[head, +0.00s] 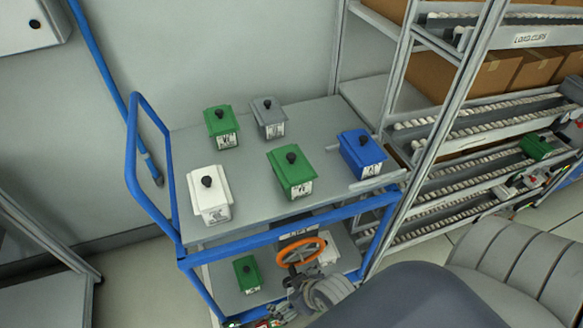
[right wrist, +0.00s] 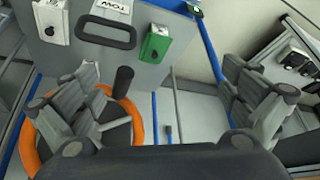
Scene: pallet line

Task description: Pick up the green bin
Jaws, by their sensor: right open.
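One (head: 221,127) stands at the back left of the cart's top shelf, and one (head: 291,172) stands nearer the middle. A smaller-looking one (head: 248,274) sits on the lower shelf. A green bin also shows in the right wrist view (right wrist: 155,44), beyond the fingers; it looks like the lower-shelf one. My right gripper (right wrist: 160,88) is open with nothing between its fingers. In the head view it seems to be low by the orange handwheel, partly hidden. My left gripper is not in view.
White (head: 209,194), grey (head: 269,118) and blue (head: 361,154) bins share the top shelf (head: 240,205). The orange handwheel (head: 302,250) is close to my right gripper's left finger (right wrist: 70,105). The cart's blue frame (head: 133,150) and a roller rack (head: 440,140) flank the shelves.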

